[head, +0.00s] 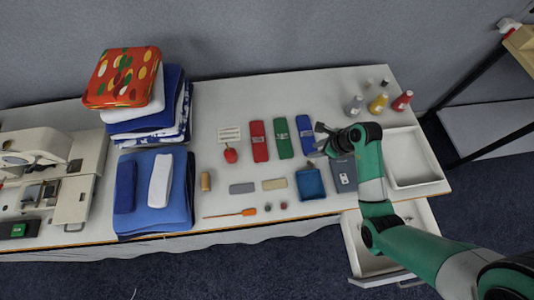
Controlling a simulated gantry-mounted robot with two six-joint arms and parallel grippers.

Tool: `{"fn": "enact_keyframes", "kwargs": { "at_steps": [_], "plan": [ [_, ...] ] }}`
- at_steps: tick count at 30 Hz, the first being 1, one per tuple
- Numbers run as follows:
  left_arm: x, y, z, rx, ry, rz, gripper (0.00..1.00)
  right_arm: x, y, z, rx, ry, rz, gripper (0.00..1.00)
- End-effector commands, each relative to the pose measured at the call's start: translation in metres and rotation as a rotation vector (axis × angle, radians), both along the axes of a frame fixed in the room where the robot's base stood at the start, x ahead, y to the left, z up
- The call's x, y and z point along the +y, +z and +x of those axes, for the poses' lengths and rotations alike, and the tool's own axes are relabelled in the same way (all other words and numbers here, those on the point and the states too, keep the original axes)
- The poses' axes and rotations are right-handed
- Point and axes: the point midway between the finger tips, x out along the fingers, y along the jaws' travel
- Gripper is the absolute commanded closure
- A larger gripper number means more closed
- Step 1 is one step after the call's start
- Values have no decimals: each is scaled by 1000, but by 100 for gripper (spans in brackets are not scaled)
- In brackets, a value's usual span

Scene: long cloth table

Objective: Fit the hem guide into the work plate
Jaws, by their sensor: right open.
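A dark grey plate (343,176) with small marks lies near the table's front edge, partly hidden by my right arm; it may be the work plate. I cannot tell which small piece is the hem guide. A grey flat bar (242,188) and a beige flat bar (275,184) lie left of a blue square pouch (311,184). My right gripper (320,138) is open, with its fingers above the table beside the blue packet (305,134), and nothing shows between them. My left gripper is not in view.
A sewing machine (40,165) and fabric stacks (152,190) fill the left. Red (258,140) and green (282,138) packets lie mid-table. Small bottles (378,103) stand at the back right, near a white tray (415,158). An open drawer (365,262) juts out in front.

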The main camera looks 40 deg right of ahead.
Motion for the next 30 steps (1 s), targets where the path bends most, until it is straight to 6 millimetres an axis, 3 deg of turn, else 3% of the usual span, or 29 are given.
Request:
{"fn": "enact_keyframes", "kwargs": {
  "at_steps": [1, 3, 7, 13, 21, 30],
  "plan": [
    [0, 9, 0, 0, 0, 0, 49, -6, -3, -17, 25, -42, 23, 57],
    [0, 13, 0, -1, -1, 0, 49, -12, -9, -34, 42, -84, 40, 57],
    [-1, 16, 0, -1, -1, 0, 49, -21, -11, -48, 52, -130, 52, 57],
    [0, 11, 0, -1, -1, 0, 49, -23, -19, -46, 49, -136, 52, 57],
    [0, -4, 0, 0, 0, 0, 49, -20, -65, -27, 49, -135, 52, 57],
    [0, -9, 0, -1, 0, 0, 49, -19, -81, -21, 48, -135, 52, 57]
  ]
}}
